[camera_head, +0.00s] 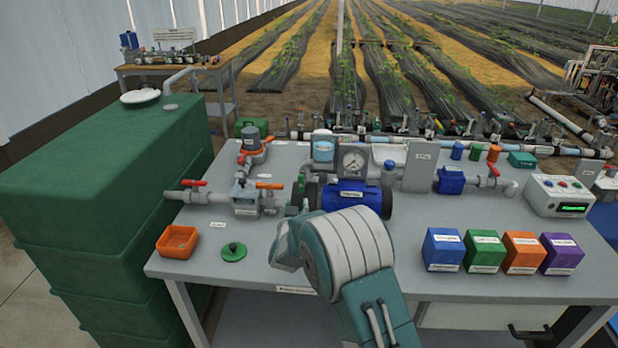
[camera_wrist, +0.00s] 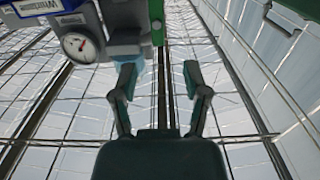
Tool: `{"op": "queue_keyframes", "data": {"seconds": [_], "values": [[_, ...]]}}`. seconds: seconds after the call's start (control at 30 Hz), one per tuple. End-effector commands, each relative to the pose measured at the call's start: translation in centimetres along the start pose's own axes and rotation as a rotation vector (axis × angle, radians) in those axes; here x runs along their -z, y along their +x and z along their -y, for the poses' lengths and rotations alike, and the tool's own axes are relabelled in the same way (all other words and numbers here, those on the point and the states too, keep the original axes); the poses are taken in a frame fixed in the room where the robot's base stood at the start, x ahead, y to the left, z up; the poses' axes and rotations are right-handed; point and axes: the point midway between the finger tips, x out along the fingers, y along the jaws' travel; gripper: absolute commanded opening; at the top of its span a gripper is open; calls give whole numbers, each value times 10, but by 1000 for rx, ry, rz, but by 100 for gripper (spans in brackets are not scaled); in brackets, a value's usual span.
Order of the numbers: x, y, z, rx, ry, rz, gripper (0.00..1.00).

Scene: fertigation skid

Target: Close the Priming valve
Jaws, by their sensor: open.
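Several valves sit on the left half of the grey skid table (camera_head: 400,225). One has a red lever (camera_head: 193,183) on the pipe near the green tank. Another has an orange lever (camera_head: 270,186) above a small grey body. A further fitting (camera_head: 251,146) with orange-red parts stands behind them. The labels are too small to read, so I cannot tell which is the Priming valve. My gripper (camera_wrist: 158,80) is open and empty in the wrist view, its fingers apart below a grey fitting (camera_wrist: 126,40). In the head view my arm hides the gripper.
The blue pump (camera_head: 356,195) and pressure gauge (camera_head: 353,162) stand mid-table; the gauge also shows in the wrist view (camera_wrist: 78,46). An orange tray (camera_head: 177,242) and green disc (camera_head: 233,251) lie front left. Several coloured boxes (camera_head: 482,250) stand right. The green tank (camera_head: 100,170) borders the left side.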

Motion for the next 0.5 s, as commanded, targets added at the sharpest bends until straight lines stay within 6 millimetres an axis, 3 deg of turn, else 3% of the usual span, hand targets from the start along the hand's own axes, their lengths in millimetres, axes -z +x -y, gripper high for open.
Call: {"op": "queue_keyframes", "data": {"seconds": [0.17, 0.5], "values": [[-3, 7, 0, -9, -2, -14, 60], [-4, 56, 0, -8, -3, -11, 60]]}}
